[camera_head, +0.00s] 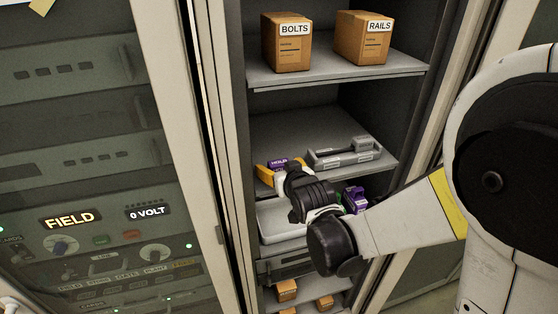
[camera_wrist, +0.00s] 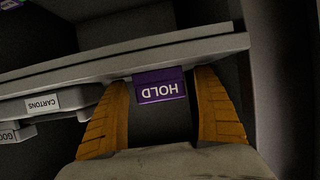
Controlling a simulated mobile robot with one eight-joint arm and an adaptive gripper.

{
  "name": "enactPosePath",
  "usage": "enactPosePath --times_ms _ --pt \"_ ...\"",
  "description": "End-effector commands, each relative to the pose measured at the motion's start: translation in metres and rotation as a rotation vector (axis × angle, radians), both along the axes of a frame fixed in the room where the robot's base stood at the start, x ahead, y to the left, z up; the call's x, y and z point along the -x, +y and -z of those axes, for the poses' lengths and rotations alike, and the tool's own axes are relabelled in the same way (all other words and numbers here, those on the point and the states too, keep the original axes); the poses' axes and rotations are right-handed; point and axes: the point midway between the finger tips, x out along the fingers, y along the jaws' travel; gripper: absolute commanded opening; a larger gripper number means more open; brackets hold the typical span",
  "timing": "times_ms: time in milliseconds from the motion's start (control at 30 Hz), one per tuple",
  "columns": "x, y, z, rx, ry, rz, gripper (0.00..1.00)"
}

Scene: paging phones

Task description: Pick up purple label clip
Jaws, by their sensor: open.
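The purple label clip (camera_wrist: 158,88) carries the word HOLD, upside down in the wrist view. It sits at the front edge of a grey shelf (camera_wrist: 215,42). In the head view the purple clip (camera_head: 279,162) shows just beyond my gripper. My gripper (camera_wrist: 162,82) is open, with one orange finger on each side of the clip; there is a small gap to the right finger, and the left finger is close to the clip's edge. Whether either finger touches it I cannot tell. In the head view my gripper (camera_head: 281,173) is partly hidden by my wrist.
A grey handset unit (camera_head: 345,153) lies on the same shelf, to the right. Another purple item (camera_head: 354,199) shows beside my wrist. BOLTS (camera_head: 288,48) and RAILS (camera_head: 363,42) boxes stand on the shelf above. A cabinet door (camera_head: 175,110) stands at the left.

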Motion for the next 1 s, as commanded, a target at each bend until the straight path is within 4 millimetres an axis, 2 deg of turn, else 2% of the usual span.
enactPosePath --times_ms 167,300,333,767,867,1000 --pt "0.0 0.0 0.0 0.0 0.0 0.0 0.77" --pt "0.0 0.0 0.0 0.0 0.0 0.0 0.34" --pt "0.0 0.0 0.0 0.0 0.0 0.0 0.32" --pt "0.0 0.0 -0.005 0.0 0.0 0.0 0.32" --pt "0.001 0.0 -0.014 0.0 0.0 0.0 0.32" --pt "0.001 0.0 -0.04 0.0 0.0 0.0 0.32"
